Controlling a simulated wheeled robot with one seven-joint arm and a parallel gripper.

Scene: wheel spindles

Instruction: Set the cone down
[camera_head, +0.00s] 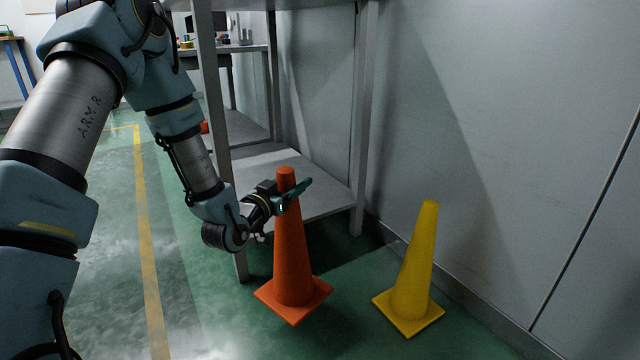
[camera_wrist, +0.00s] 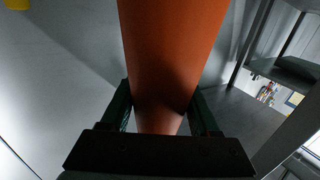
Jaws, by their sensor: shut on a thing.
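An orange cone (camera_head: 291,257) with a square base stands upright beside the grey shelf in the head view. My gripper (camera_head: 290,193) is shut on the cone near its top, with the fingers on either side. In the wrist view the orange cone (camera_wrist: 172,55) fills the middle between my gripper's fingers (camera_wrist: 160,112). The base is outside the wrist view. In the head view I cannot tell for certain whether the base touches the green floor (camera_head: 215,325) or hangs slightly above it.
A yellow cone (camera_head: 414,275) stands on the floor to the right, near the wall (camera_head: 500,130). A grey metal shelf (camera_head: 325,205) with upright posts is right behind the orange cone. A yellow floor line (camera_head: 148,250) runs along the left. Floor between the two cones is clear.

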